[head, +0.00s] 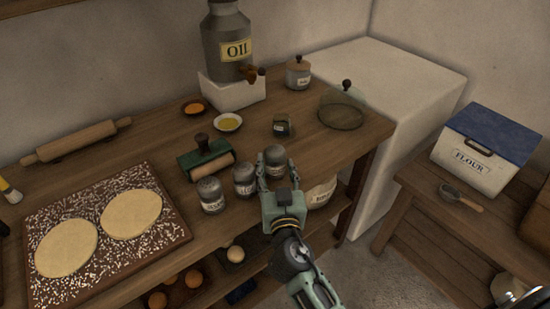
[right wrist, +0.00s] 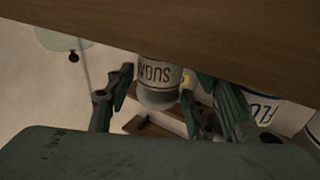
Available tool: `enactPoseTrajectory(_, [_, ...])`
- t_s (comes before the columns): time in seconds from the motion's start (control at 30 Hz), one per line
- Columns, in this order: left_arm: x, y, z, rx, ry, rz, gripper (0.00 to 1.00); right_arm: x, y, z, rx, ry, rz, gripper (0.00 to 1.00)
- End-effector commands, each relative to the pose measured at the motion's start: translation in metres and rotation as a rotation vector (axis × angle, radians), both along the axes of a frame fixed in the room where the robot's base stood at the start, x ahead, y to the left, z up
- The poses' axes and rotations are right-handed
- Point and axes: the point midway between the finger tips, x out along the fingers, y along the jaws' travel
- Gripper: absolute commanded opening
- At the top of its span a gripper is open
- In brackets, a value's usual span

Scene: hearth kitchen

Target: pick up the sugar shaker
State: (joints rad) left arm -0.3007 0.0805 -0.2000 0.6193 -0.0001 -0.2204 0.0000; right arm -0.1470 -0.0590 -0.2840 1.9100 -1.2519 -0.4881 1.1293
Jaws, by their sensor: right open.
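The sugar shaker (right wrist: 158,75) is a small pale cylinder with a grey domed top. In the right wrist view its dark lettering reads upside down as "SUGA", the rest hidden. It stands near the front edge of the wooden counter in the head view (head: 275,155). My right gripper (head: 276,172) is open, with one finger on each side of the shaker. In the right wrist view the fingers (right wrist: 158,88) flank it with small gaps showing. Its lower part is hidden behind the gripper in the head view.
Two similar shakers stand close to the left, the nearer one (head: 244,180) beside the gripper's left finger and another (head: 210,195) farther left. A green stand with a roller (head: 205,160) is behind them. A glass dome (head: 342,110) sits at the counter's right end.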

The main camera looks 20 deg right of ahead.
Motion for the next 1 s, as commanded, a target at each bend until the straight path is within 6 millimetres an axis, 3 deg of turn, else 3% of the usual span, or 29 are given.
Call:
enactPoseTrajectory(0.2, [0.002,-0.001,0.010,-0.001,-0.003,0.000,0.63,0.025,-0.004,0.001,-0.001,0.000,0.000,0.49])
enactPoseTrajectory(0.47, [0.002,-0.001,0.010,-0.001,-0.003,0.000,0.63,0.027,-0.005,0.000,0.001,0.000,0.000,0.49])
enactPoseTrajectory(0.87, [0.001,-0.001,0.009,-0.002,-0.003,0.000,0.63,0.026,-0.005,0.000,0.001,0.001,0.000,0.14])
enactPoseTrajectory(1.0, [0.001,-0.001,0.009,-0.002,-0.003,0.000,0.63,0.027,-0.005,0.000,0.001,0.000,0.000,0.13])
